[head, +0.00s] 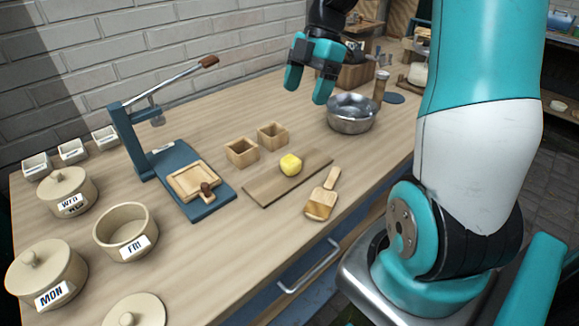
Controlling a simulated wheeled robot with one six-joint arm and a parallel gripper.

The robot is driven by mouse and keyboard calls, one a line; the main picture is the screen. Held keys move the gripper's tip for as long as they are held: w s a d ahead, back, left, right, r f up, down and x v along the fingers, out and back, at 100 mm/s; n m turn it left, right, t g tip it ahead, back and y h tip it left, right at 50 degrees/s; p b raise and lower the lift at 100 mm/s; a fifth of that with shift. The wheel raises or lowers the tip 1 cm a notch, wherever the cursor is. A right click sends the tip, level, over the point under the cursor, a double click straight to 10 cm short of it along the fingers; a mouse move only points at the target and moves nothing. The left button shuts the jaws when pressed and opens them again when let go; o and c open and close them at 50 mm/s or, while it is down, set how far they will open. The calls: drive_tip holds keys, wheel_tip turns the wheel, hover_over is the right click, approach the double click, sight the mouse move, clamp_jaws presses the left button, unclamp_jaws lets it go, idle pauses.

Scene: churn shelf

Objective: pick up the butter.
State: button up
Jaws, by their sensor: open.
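The butter (291,165) is a small rounded yellow lump on a flat wooden board (262,189) near the middle of the table. My gripper (308,88) has teal fingers and is open, with nothing seen between them. It hangs above the back part of the table, behind the butter in the picture and apart from it. Nothing hides the butter.
Two small wooden boxes (242,152) stand just behind the board. A wooden paddle (322,197) lies to its right, and a metal bowl (352,113) stands behind right. A blue lever press (160,150) and lidded crocks (48,272) stand left.

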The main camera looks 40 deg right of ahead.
drive_tip(key=d+f, duration=0.1)
drive_tip(key=f, duration=0.1)
hover_over(291, 159)
drive_tip(key=d, duration=0.2)
drive_tip(key=shift+n, duration=0.3)
wheel_tip(291, 159, down, 9)
drive_tip(key=shift+w+a+r, duration=0.1)
drive_tip(key=shift+w, duration=0.05)
drive_tip(key=shift+x, duration=3.05)
drive_tip(key=c, duration=1)
